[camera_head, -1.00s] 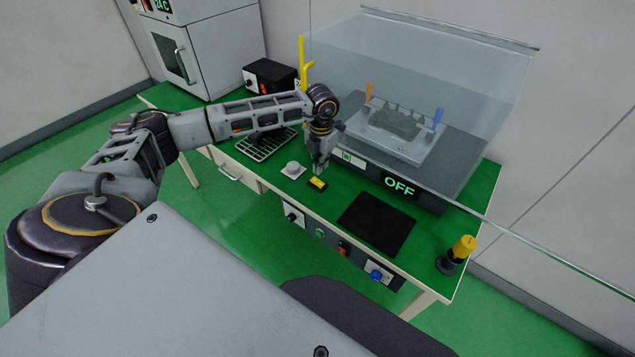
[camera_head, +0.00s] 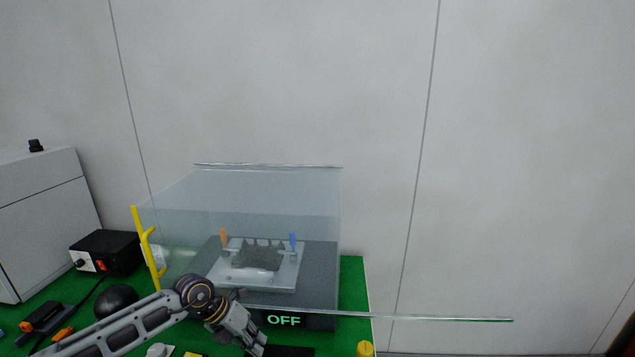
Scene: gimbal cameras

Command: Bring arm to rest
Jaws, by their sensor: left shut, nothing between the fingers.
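My left arm (camera_head: 125,325) comes in from the lower left, in front of the clear-covered machine. My left gripper (camera_head: 256,347) points down and to the right at the bottom edge of the view, below the machine's OFF display (camera_head: 284,320). Its fingers are shut and hold nothing. My right arm and gripper are not in view.
The machine's clear cover (camera_head: 250,190) has a yellow handle (camera_head: 150,250) at its left. Inside, a plate (camera_head: 225,272) carries a dark grey part (camera_head: 262,256). A black box (camera_head: 106,252) and a grey cabinet (camera_head: 45,220) stand left. A yellow knob (camera_head: 365,349) shows at lower right.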

